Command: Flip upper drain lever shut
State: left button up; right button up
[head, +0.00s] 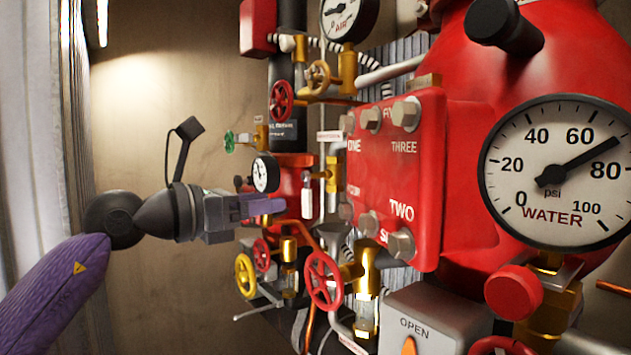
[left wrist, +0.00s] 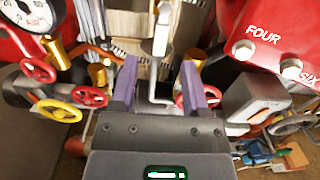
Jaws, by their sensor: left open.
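My left gripper (head: 272,206) comes in from the left in the head view, with its purple fingers pointing right at the pipework beside the red valve body. In the left wrist view its two fingers (left wrist: 160,88) stand apart with a gap between them. A pale lever handle (left wrist: 162,30) hangs ahead of that gap, near its centre line. In the head view a pale handle (head: 307,199) hangs down beside a brass valve (head: 331,178), just right of the fingertips. It looks like the upper drain lever; contact with the fingers cannot be told. My right gripper is not in view.
Red handwheels (head: 323,281) and a yellow handwheel (head: 246,276) sit below the gripper. A small gauge (head: 264,172) is close above it. A red bolted plate (head: 385,180) and large water gauge (head: 555,172) fill the right. Free room lies left, before the beige wall (head: 150,270).

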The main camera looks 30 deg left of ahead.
aim_at(304, 196)
pick_arm(q)
jog(key=p+x, duration=0.1)
jog(key=x, duration=0.1)
jog(key=p+x, duration=0.4)
jog(key=x, duration=0.1)
jog(key=shift+r, duration=0.3)
jog(key=shift+w+d+f, duration=0.2)
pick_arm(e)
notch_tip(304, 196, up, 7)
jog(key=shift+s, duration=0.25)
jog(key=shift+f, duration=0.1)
pick_arm(q)
grip_shut()
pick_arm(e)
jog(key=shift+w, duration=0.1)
